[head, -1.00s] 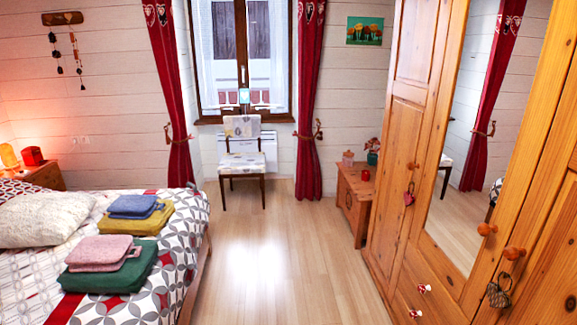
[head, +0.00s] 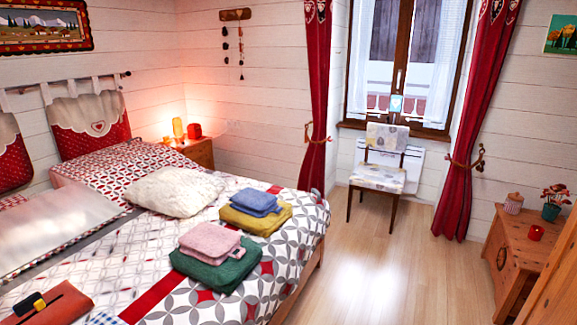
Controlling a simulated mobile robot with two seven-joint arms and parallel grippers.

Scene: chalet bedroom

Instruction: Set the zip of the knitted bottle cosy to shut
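I cannot make out a knitted bottle cosy or a zip for certain in the head view. A brown-orange flat item (head: 65,306), perhaps a case or pouch, lies on the bed at the bottom left, partly cut off by the frame edge. A small black and yellow thing (head: 30,304) lies at its left end. An amber upright object (head: 178,129) stands on the bedside cabinet; it is too small to identify. Neither of my grippers is in view.
The bed (head: 300,246) fills the left and holds a cream pillow (head: 175,193) and folded towels (head: 215,257). A chair (head: 380,177) stands by the window. A low wooden chest (head: 517,240) is at the right. The floor (head: 390,265) between is clear.

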